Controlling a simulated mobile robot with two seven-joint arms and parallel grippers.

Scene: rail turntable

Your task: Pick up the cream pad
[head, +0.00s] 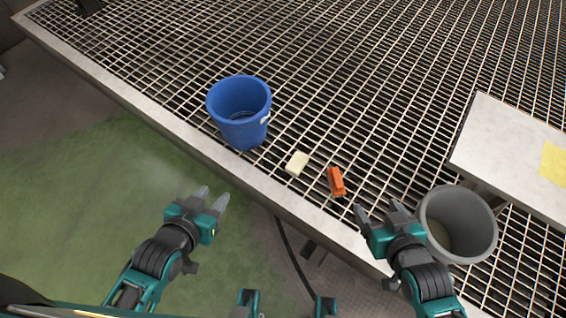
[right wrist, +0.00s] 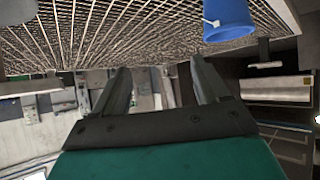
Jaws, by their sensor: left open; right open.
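The cream pad (head: 297,163) is a small pale block lying on the metal grating, near its front edge. It lies between the blue bucket and an orange block. My left gripper (head: 212,198) is open and empty, left of and below the pad in the head view, over the green floor outside the grating. My right gripper (head: 377,208) is open and empty, right of and below the pad, near the grating's edge. In the right wrist view the right gripper's fingers (right wrist: 158,80) are apart with nothing between them. The pad does not show in that view.
The blue bucket (head: 240,112) stands left of the pad; it also shows in the right wrist view (right wrist: 230,22). The orange block (head: 336,181) lies just right of the pad. A grey bucket (head: 432,240) is beside my right gripper. A pale raised panel (head: 500,135) bears a yellow patch.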

